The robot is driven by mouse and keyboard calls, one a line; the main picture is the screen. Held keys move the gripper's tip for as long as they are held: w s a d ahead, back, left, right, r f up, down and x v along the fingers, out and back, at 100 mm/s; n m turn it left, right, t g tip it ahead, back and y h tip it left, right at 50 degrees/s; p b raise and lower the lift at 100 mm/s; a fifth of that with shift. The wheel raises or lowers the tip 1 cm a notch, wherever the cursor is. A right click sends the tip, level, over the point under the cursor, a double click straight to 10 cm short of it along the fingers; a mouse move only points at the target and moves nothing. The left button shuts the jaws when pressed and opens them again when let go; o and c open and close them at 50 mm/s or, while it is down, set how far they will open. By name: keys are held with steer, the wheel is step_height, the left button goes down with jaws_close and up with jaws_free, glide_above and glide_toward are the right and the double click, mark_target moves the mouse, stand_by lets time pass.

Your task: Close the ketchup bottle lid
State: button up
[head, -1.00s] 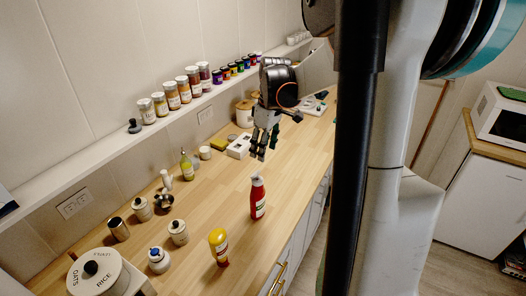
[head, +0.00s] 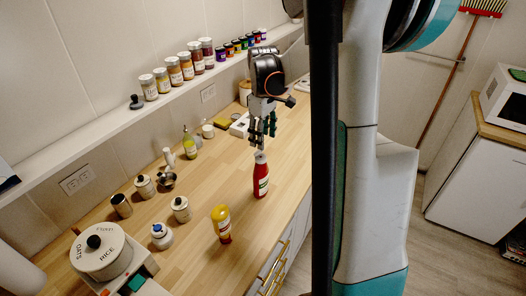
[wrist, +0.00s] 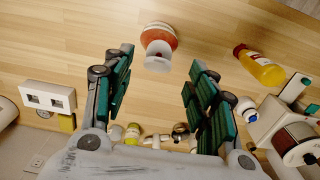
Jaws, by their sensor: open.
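The red ketchup bottle (head: 261,180) stands upright on the wooden counter near its front edge, its white top (head: 260,157) uppermost. In the wrist view I look down on the ketchup bottle (wrist: 159,39), with its pale lid (wrist: 157,61) toward me; I cannot tell clearly how far the lid is tilted. My gripper (head: 262,138) hangs just above and beyond the bottle in the head view. In the wrist view my gripper (wrist: 160,75) is open and empty, its two green-padded fingers on either side of the lid's line, apart from the bottle.
A yellow mustard bottle (head: 221,224) stands nearer on the counter (head: 225,172). A white box (head: 240,126) lies behind my gripper. The counter around the ketchup is clear.

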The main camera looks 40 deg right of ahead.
mark_target(259, 151)
step_height(259, 151, down, 6)
steer(key=shift+f+b, duration=0.25)
steer(key=shift+b, duration=0.1)
steer(key=c, duration=1)
